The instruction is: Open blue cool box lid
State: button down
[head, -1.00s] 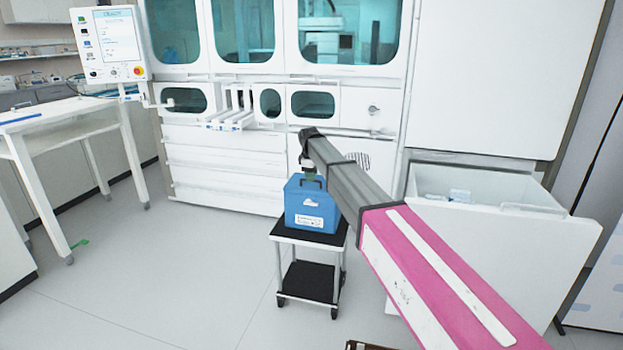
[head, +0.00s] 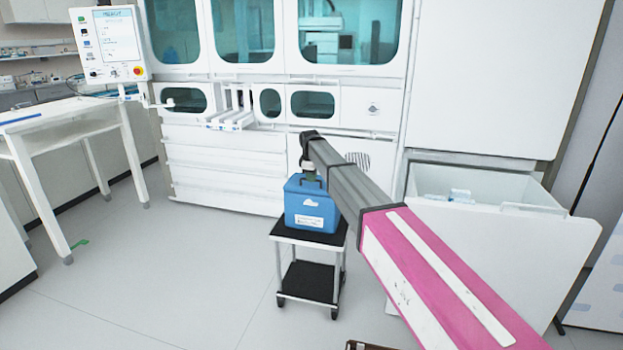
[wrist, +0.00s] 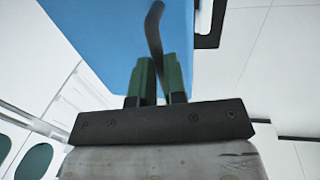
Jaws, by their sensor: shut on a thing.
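The blue cool box (head: 311,207) stands on the black top of a small cart in the head view, with a white label on its front. Its lid looks shut, with a dark handle. In the wrist view the blue surface of the box (wrist: 105,45) fills the upper middle. My gripper (wrist: 161,70) has green fingers, shut on the dark handle (wrist: 154,30) that runs up between them. In the head view my gripper (head: 309,178) is at the top of the box, partly hidden by my arm.
The cart (head: 308,282) has a lower black shelf and wheels. An open white drawer (head: 495,235) stands to the right. A white cabinet (head: 225,165) with windows stands behind. A white table (head: 70,125) is at the left. The floor left of the cart is clear.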

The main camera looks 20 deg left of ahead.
jog(key=shift+w+r+g, duration=0.4)
jog(key=shift+w+r, duration=0.1)
jog(key=shift+r, duration=0.15)
jog(key=w+r, duration=0.7)
jog(key=w, duration=0.3)
jog(key=w+f+g, duration=0.2)
jog(key=w+f, duration=0.1)
jog(key=w, duration=1)
jog(key=shift+w+f, duration=0.2)
jog(key=shift+f, duration=0.2)
jog(key=shift+f, duration=0.1)
jog(key=c, duration=1.2)
grip_release()
jog(key=shift+f, duration=0.1)
jog(key=shift+o, duration=0.2)
jog(key=shift+r, duration=0.3)
